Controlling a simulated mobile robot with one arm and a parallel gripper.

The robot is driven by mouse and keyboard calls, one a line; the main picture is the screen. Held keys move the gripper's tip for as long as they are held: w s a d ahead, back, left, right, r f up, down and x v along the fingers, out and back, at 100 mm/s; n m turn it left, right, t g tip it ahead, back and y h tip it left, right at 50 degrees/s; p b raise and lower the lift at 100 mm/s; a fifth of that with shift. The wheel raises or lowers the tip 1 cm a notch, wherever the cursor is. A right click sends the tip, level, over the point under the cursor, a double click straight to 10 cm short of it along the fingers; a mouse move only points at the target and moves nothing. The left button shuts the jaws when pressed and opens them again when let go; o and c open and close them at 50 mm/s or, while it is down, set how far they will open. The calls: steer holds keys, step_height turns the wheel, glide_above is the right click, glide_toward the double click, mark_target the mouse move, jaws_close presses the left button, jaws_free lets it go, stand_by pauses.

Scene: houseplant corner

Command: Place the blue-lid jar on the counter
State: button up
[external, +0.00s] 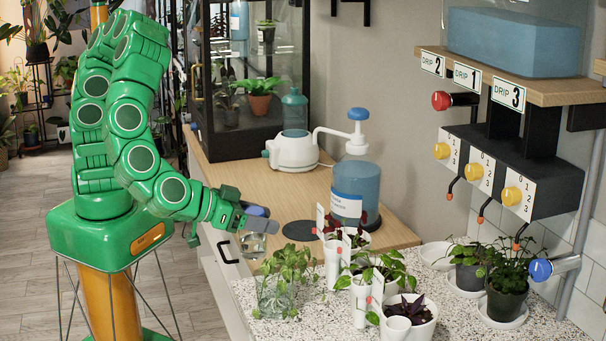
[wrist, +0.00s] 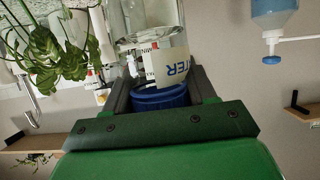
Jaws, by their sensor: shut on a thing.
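The blue-lid jar is a clear glass jar (external: 254,244) with a blue lid (external: 257,210). My gripper (external: 246,213) is shut on the lid and holds the jar upright, lid at the top. In the wrist view, the blue lid (wrist: 160,97) sits between the two dark jaws, with the clear glass (wrist: 150,20) and a white label reading partly "TER" beyond it. The jar appears in the air near the wooden top's front edge; its exact height is unclear. The speckled counter (external: 262,327) lies nearer the camera, with plants on it.
The wooden top (external: 229,172) carries a white machine (external: 291,150), a dark round disc (external: 301,231) and a blue pump bottle (external: 355,185). Drip valves (external: 512,195) overhang at right.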

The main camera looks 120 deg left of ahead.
mark_target(263, 247)
steer(key=shift+w+d+f, duration=0.15)
steer(key=shift+w+f, duration=0.55)
steer(key=shift+f, duration=0.15)
steer(key=shift+w+d+f, duration=0.1)
steer(key=shift+w+f, duration=0.55)
steer(key=shift+f, duration=1.65)
steer(key=o, duration=1.2)
steer(key=shift+c, duration=0.2)
steer(key=shift+s+d+r, duration=0.1)
steer(key=shift+s+r, duration=0.05)
steer(key=v, duration=1.1)
steer(key=shift+s+d, duration=0.25)
steer(key=shift+s, duration=0.05)
